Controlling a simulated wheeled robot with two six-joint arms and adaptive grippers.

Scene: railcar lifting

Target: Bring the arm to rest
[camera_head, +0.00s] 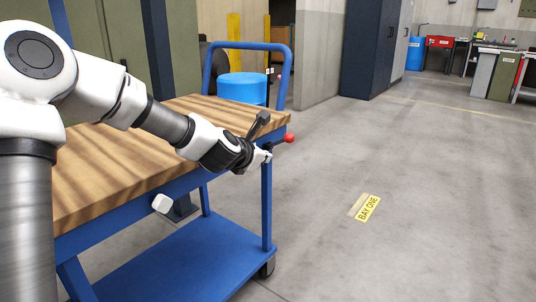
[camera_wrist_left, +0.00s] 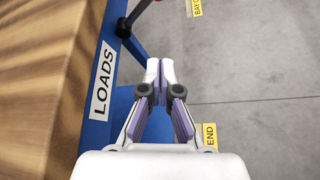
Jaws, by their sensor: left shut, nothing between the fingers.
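My left arm reaches in from the left over the wooden-topped blue cart (camera_head: 100,160). My left gripper (camera_head: 267,155) is at the cart's right edge, beside a lever with a red knob (camera_head: 289,138). In the left wrist view the gripper (camera_wrist_left: 160,70) has its fingertips together, with nothing between them. Below it is the cart's blue edge, with a white label reading LOADS (camera_wrist_left: 103,80). The lever's dark rod (camera_wrist_left: 137,16) shows ahead of the fingertips, apart from them. My right gripper is in neither view.
The cart has a lower blue shelf (camera_head: 180,260) and a blue handle (camera_head: 247,46) at its far end. A blue drum (camera_head: 242,88) stands behind it. The floor to the right is clear, with a yellow BAY ONE label (camera_head: 368,207). Dark cabinets (camera_head: 372,50) stand at the back.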

